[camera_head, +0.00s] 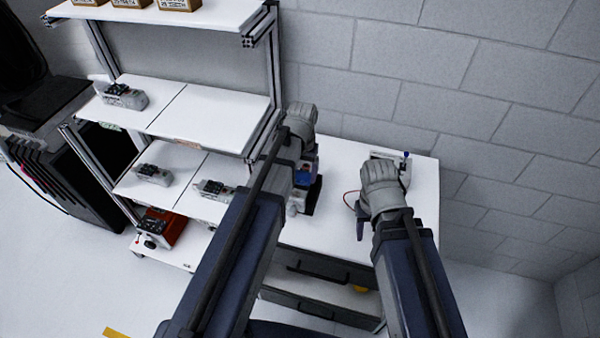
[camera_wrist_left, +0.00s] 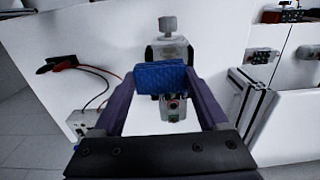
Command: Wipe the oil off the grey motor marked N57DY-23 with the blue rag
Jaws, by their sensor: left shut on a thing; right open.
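The blue rag (camera_wrist_left: 160,78) is pinched between the fingers of my left gripper (camera_wrist_left: 160,84) in the left wrist view. A bit of the rag (camera_head: 304,178) shows past my left wrist in the head view. A grey motor-like unit (camera_wrist_left: 168,51) stands right behind the rag, and a part with a reddish round end (camera_wrist_left: 174,103) shows below it. The rag hides its middle; I cannot read a marking, see oil, or tell whether the rag touches it. My right gripper (camera_head: 360,230) is open and empty over the right part of the white table (camera_head: 335,232).
A white box (camera_head: 392,158) with red and black leads stands at the table's back right. Shelves at left hold several small devices (camera_head: 125,96) and cardboard boxes (camera_head: 180,4). A red box (camera_head: 165,228) is on the lowest shelf. Drawers (camera_head: 318,305) lie under the table.

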